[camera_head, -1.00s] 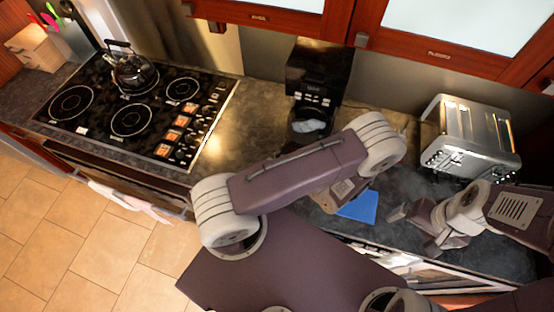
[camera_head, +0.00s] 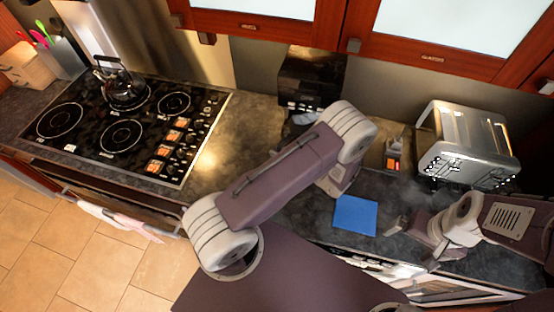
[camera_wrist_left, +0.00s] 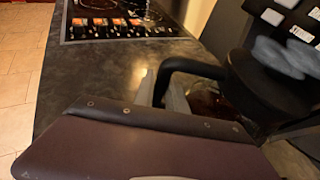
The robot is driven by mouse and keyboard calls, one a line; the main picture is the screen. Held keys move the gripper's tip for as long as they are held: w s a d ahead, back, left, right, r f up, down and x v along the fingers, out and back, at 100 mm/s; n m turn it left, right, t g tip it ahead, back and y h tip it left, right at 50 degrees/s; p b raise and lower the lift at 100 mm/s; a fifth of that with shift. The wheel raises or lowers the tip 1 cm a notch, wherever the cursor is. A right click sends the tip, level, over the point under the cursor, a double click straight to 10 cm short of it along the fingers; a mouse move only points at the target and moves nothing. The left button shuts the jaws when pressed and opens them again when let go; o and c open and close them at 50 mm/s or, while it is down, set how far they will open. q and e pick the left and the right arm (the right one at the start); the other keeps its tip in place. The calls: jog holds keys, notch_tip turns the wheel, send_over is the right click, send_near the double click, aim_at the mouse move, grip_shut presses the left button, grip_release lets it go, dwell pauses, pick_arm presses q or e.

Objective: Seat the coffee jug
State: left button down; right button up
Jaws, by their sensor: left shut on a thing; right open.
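The coffee jug (camera_wrist_left: 268,88), with a black lid and dark glass body, shows at the right of the left wrist view. Its black handle (camera_wrist_left: 188,66) curves toward my left gripper (camera_wrist_left: 168,96), whose fingers are shut on it. The black coffee machine (camera_head: 312,76) stands against the back wall; its buttons show in the left wrist view (camera_wrist_left: 288,20). In the head view my left arm hides the left gripper and most of the jug. Whether the jug touches the machine's base I cannot tell. My right gripper (camera_head: 422,236) is open and empty over the counter at right.
A blue square (camera_head: 356,214) lies on the dark counter. A silver toaster (camera_head: 466,148) stands at the back right, with a small item with an orange display (camera_head: 393,156) beside it. The stove (camera_head: 130,125) with a kettle (camera_head: 122,84) is at left.

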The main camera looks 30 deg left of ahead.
aim_at(287, 131)
pick_arm(q)
jog(key=shift+w+a+b, duration=0.4)
jog(key=shift+w+b, duration=0.25)
jog(key=shift+w, duration=0.8)
jog(key=shift+w+a+b, duration=0.35)
jog(key=shift+w+b, duration=0.3)
jog(key=shift+w, duration=0.85)
jog(key=shift+w+a+b, duration=0.4)
jog(key=shift+w+b, duration=0.25)
jog(key=shift+w, duration=0.8)
jog(key=shift+w+a, duration=0.2)
jog(key=shift+w, duration=0.45)
jog(key=shift+r, duration=0.1)
jog(key=shift+b, duration=0.35)
jog(key=shift+f+b, duration=0.5)
jog(key=shift+b, duration=0.05)
jog(key=shift+s+f+b, duration=0.1)
jog(key=shift+f+b, duration=0.15)
jog(key=shift+b, duration=0.2)
